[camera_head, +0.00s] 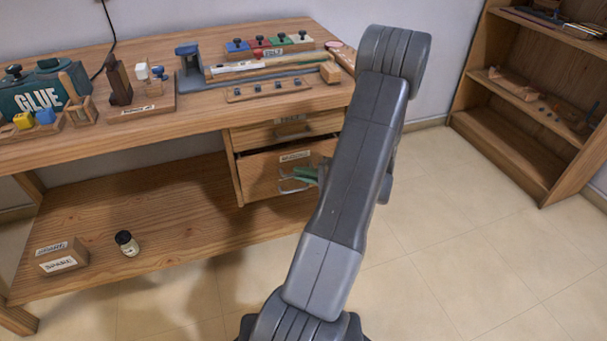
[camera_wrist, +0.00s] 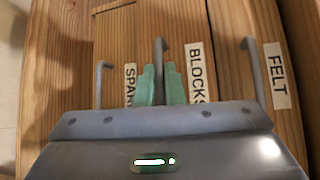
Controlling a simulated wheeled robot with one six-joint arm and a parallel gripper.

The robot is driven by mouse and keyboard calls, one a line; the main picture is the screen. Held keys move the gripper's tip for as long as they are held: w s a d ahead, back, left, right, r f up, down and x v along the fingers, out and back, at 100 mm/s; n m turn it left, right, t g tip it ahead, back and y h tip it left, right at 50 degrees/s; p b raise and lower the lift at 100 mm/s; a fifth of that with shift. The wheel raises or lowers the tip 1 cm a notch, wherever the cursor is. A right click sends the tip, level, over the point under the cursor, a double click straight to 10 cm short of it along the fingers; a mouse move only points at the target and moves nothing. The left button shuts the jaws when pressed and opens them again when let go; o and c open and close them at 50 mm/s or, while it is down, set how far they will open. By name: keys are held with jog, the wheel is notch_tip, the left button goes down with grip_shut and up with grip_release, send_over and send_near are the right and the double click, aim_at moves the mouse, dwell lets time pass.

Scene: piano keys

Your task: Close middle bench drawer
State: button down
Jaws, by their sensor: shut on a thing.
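The middle bench drawer (camera_head: 262,178) is under the worktop, its wooden front standing out a little with a dark gap above it. In the wrist view its label (camera_wrist: 195,75) reads BLOCKS. My gripper (camera_head: 306,173) is at this drawer front, partly hidden behind my arm. In the wrist view the green fingers of my gripper (camera_wrist: 161,82) are on either side of the drawer's grey handle (camera_wrist: 159,48), shut on it. The top drawer (camera_head: 256,135), labelled FELT (camera_wrist: 277,75), looks closed. A label beginning SPAR (camera_wrist: 129,85) marks the drawer below.
The wooden bench (camera_head: 150,148) carries a glue holder (camera_head: 45,98), blocks and small tools. A low shelf (camera_head: 165,215) holds a box (camera_head: 62,258) and a small jar (camera_head: 127,243). A bookcase (camera_head: 500,130) stands at right. The floor (camera_head: 470,250) between is clear.

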jog(key=w, duration=0.1)
jog(key=w+a+b, duration=0.1)
jog(key=w, duration=0.1)
jog(key=shift+w+a+f, duration=0.1)
jog(key=shift+w, duration=0.2)
jog(key=c, duration=1.5)
grip_release()
jog(key=shift+w, duration=0.15)
jog(key=p, duration=0.3)
send_near(298, 165)
jog(key=v, duration=0.4)
jog(key=shift+b, duration=0.3)
